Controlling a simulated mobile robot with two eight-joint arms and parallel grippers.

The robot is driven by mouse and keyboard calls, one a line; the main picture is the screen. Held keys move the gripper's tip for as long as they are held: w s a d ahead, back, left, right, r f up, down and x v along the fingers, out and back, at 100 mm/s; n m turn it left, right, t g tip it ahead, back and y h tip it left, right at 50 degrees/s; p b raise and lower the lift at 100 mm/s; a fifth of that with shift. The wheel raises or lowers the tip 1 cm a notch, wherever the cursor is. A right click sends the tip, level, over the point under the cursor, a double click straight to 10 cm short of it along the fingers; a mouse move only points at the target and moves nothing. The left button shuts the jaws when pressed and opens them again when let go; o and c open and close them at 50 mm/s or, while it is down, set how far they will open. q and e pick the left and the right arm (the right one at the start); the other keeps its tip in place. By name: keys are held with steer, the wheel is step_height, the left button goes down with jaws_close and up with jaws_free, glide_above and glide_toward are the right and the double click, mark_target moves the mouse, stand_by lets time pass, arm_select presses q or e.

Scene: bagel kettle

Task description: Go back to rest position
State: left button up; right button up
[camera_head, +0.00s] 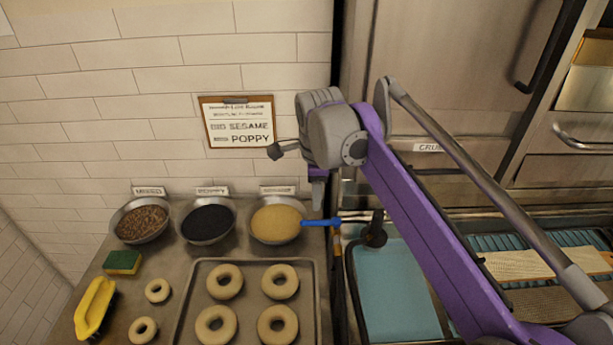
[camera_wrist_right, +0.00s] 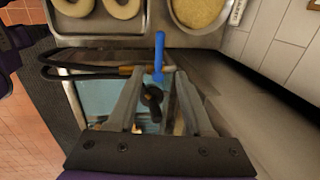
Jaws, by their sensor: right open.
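My right arm comes in from the right. Its gripper (camera_head: 318,192) hangs in front of the wall, in line with the sesame bowl and the blue-handled valve. In the right wrist view this gripper (camera_wrist_right: 159,82) has its two fingers spread apart with nothing held between them. The blue valve handle (camera_head: 321,222) shows just past the fingertips, and also in the right wrist view (camera_wrist_right: 159,56). Whether a finger touches it cannot be told. A black knob (camera_wrist_right: 152,98) shows between the fingers. My left gripper is not in view.
A tray (camera_head: 184,305) of bagels lies on the counter with loose bagels beside it. Bowls of seeds (camera_head: 208,240) line the wall. A sponge (camera_head: 123,262) and a yellow object (camera_head: 95,307) lie left. A water-filled kettle (camera_head: 395,290) sits below my arm.

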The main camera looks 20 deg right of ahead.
steer(key=s+f+n+t, duration=0.3)
steer(key=s+f+n, duration=1.5)
steer(key=s+n, duration=0.3)
steer(key=shift+s+d+f+t+y, duration=0.3)
steer(key=shift+s+f, duration=0.05)
steer(key=shift+s, duration=0.45)
